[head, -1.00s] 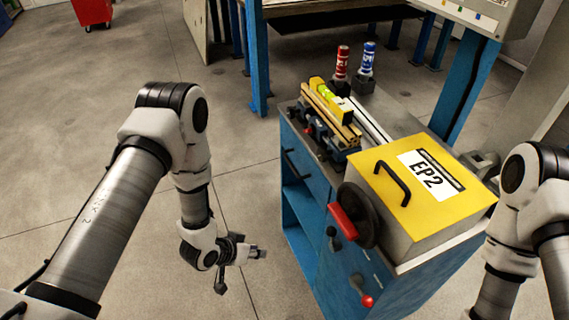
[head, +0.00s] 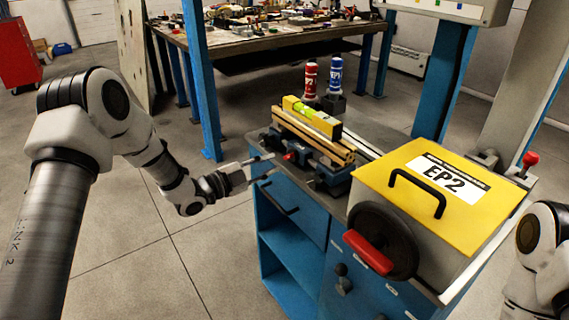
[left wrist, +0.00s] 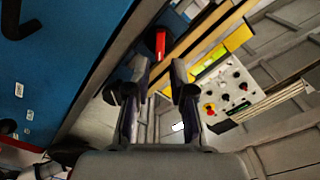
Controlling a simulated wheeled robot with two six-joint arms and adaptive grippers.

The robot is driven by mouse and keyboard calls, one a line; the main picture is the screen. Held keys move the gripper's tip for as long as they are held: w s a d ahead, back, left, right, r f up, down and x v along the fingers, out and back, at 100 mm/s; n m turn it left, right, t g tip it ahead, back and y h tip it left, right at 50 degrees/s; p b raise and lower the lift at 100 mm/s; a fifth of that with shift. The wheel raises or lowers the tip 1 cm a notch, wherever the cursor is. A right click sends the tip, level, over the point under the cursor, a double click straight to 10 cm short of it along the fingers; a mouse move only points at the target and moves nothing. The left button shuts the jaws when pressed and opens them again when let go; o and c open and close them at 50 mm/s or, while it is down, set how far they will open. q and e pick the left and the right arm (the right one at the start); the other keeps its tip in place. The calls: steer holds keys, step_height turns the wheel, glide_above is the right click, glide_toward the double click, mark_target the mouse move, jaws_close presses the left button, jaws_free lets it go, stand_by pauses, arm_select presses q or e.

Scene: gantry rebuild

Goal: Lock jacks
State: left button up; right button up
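Blue jack-like fixtures (head: 333,176) stand on the blue cabinet's top, under wooden rails (head: 312,137). A small red handle (head: 291,156) sticks out at their front left. A red piece, apparently the same handle, shows beyond my fingers in the left wrist view (left wrist: 160,42). My left gripper (head: 268,168) is open and empty, beside the cabinet's left top edge, close to the red handle but seemingly apart from it. In the left wrist view its two fingers (left wrist: 158,92) stand apart. My right gripper is outside the view; only part of my right arm shows.
A yellow spirit level (head: 312,117) lies on the rails. Red (head: 310,80) and blue (head: 335,76) bottles stand behind. A blue post (head: 203,85) stands behind my left arm. Floor is clear at left.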

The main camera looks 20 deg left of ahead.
mark_target(287, 158)
arm_select(q)
steer(key=x, duration=0.4)
steer(key=shift+w+d, duration=0.3)
steer(key=shift+a, duration=0.1)
jaws_close()
steer(key=shift+f, duration=0.1)
steer(key=m+b, duration=0.3)
steer(key=shift+f+m+b, duration=0.25)
steer(key=shift+m+b, duration=0.05)
steer(key=m+b, duration=0.4)
steer(key=shift+r, duration=0.1)
jaws_free()
